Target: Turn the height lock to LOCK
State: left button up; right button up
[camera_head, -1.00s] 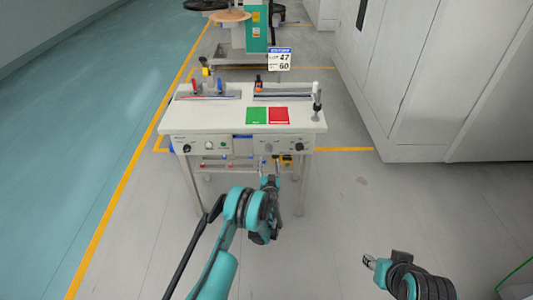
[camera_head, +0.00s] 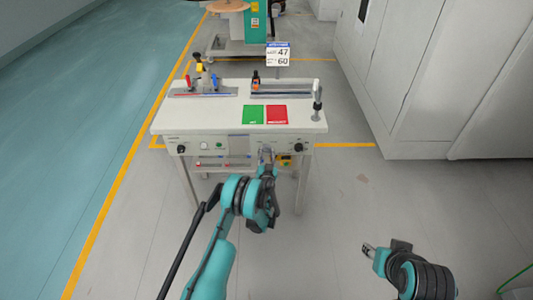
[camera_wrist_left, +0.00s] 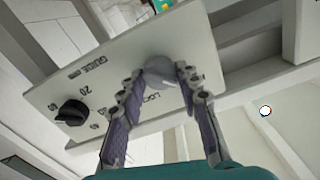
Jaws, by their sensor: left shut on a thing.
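The height lock is a grey rounded knob (camera_wrist_left: 160,68) on the pale front panel (camera_wrist_left: 115,75), beside printed lettering that reads "LOC…". My left gripper (camera_wrist_left: 160,78) has its two fingers on either side of this knob, shut on it. In the head view my left gripper (camera_head: 267,155) is at the right part of the table's front panel and hides the knob there. The way the knob points cannot be made out. My right gripper (camera_head: 369,249) hangs low over the floor at the right, apart from everything; its jaws are too small to read.
A black guide dial (camera_wrist_left: 71,113) with numbers is on the same panel. A grey cabinet (camera_head: 425,80) stands to the right. The floor in front is clear.

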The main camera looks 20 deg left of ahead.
pick_arm(q)
jog(key=shift+m, duration=0.3)
jog(key=m, duration=0.3)
jog(key=shift+m, duration=0.3)
jog(key=m, duration=0.4)
jog(key=shift+m, duration=0.3)
jog(key=m, duration=0.4)
jog(key=shift+m, duration=2.5)
jog(key=o, duration=1.2)
jog(key=shift+c, duration=0.2)
jog(key=shift+r, duration=0.1)
